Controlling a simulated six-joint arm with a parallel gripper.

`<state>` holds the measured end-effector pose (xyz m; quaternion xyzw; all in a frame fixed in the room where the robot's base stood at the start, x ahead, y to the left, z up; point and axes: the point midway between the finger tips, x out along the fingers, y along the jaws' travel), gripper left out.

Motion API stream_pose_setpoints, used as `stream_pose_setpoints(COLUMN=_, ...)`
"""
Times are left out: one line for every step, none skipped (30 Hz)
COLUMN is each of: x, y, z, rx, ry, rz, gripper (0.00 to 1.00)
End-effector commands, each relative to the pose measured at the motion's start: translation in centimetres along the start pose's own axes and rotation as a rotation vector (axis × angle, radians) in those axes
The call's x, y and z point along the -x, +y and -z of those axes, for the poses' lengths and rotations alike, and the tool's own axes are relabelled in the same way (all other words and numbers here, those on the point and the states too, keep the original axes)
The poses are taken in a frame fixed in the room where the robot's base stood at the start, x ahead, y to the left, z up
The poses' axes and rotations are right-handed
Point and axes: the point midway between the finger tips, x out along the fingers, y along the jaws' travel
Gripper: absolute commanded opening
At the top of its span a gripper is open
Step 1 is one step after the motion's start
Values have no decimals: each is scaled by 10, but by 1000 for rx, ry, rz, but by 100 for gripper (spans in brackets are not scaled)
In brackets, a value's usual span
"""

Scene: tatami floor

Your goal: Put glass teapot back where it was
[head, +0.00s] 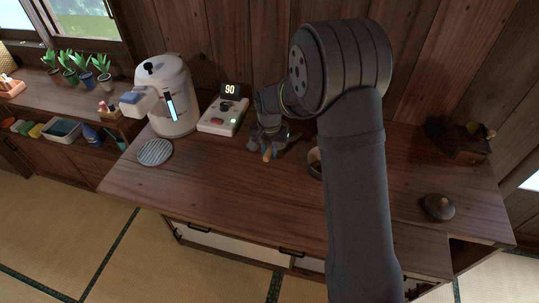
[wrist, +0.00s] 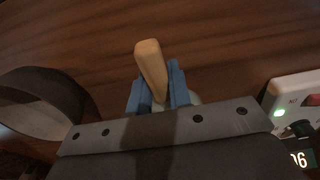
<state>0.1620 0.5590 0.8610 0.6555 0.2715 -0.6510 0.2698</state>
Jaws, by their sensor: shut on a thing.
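My gripper (head: 268,143) is over the middle of the wooden table, right of the white control box. Its blue fingers, seen in the wrist view (wrist: 158,95), are shut on a light wooden handle (wrist: 151,68), which I take to be the glass teapot's. The handle also shows below the gripper in the head view (head: 267,155). A small pale patch behind the fingers may be the pot's glass. The rest of the body is hidden by the gripper, so I cannot tell whether it touches the table.
The white control box (head: 223,116) reads 90 with a green light. Left of it stand a white dispenser (head: 172,88) and a round grey grate (head: 155,152). A dark round vessel (wrist: 45,98) is close beside my gripper. A dark lid (head: 437,207) lies right; the table's front left is clear.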

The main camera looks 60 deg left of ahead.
Motion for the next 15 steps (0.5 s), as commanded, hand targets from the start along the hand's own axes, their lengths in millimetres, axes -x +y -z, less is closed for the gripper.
stream_pose_setpoints(x=-9, y=0, z=0, rx=0, ry=-2, rz=-1, gripper=0)
stream_pose_setpoints(x=-13, y=0, z=0, rx=0, ry=-1, rz=-1, gripper=0)
stream_pose_setpoints(x=-17, y=0, z=0, rx=0, ry=0, rz=0, gripper=0)
stream_pose_setpoints(x=-18, y=0, z=0, rx=0, ry=1, rz=0, gripper=0)
stream_pose_setpoints(x=-19, y=0, z=0, rx=0, ry=1, rz=1, gripper=0)
stream_pose_setpoints(x=-19, y=0, z=0, rx=0, ry=2, rz=1, gripper=0)
stream_pose_setpoints(x=-18, y=0, z=0, rx=0, ry=2, rz=1, gripper=0)
stream_pose_setpoints(x=-18, y=0, z=0, rx=0, ry=2, rz=1, gripper=0)
stream_pose_setpoints(x=-18, y=0, z=0, rx=0, ry=2, rz=1, gripper=0)
stream_pose_setpoints(x=-18, y=0, z=0, rx=0, ry=2, rz=1, gripper=0)
stream_pose_setpoints(x=-18, y=0, z=0, rx=0, ry=2, rz=1, gripper=0)
stream_pose_setpoints(x=-19, y=0, z=0, rx=0, ry=2, rz=1, gripper=0)
stream_pose_setpoints(x=-20, y=0, z=0, rx=0, ry=1, rz=1, gripper=0)
stream_pose_setpoints(x=-21, y=0, z=0, rx=0, ry=1, rz=1, gripper=0)
stream_pose_setpoints(x=-22, y=0, z=0, rx=0, ry=1, rz=1, gripper=0)
